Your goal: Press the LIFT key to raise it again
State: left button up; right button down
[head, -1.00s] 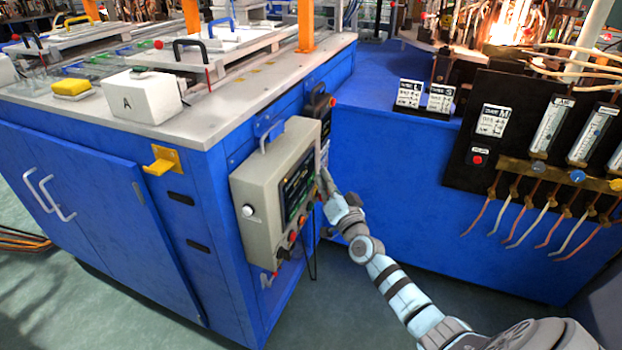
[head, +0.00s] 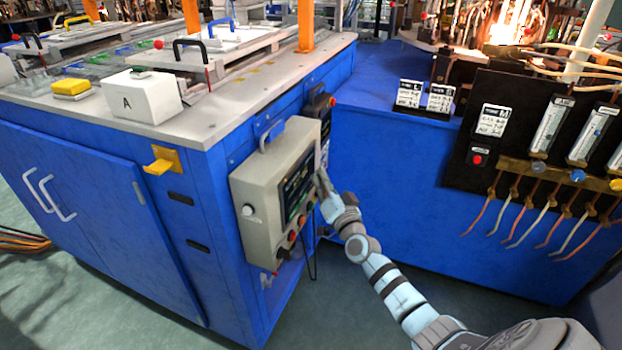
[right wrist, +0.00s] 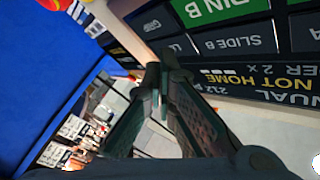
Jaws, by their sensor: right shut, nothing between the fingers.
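The grey control box (head: 262,190) hangs on the end of the blue bench, with a dark screen (head: 298,186) on its right-hand face. In the right wrist view the screen (right wrist: 240,45) is close and appears upside down, with a green key, a "SLIDE B" key, and yellow "NOT HOME" text. A key marked "LL" is partly cut off; I cannot read a LIFT key. My right gripper (right wrist: 160,75) is shut and empty, its tips at the screen's lower edge; contact is unclear. It also shows in the head view (head: 322,178). My left gripper is not in view.
Buttons (head: 292,236) sit below the screen on the box. The bench top (head: 210,115) carries a white block marked A (head: 145,97) and a yellow sponge-like block (head: 72,87). A black panel with flow tubes (head: 520,135) stands at right. Floor is open in front.

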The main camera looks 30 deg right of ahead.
jog(key=shift+s+d, duration=0.1)
jog(key=shift+s, duration=0.05)
jog(key=shift+s+d, duration=0.35)
jog(key=shift+s, duration=0.15)
jog(key=s+d, duration=0.1)
jog(key=s, duration=0.1)
jog(key=s+d+p, duration=0.1)
jog(key=s, duration=0.1)
jog(key=shift+d, duration=0.4)
dwell(0.8)
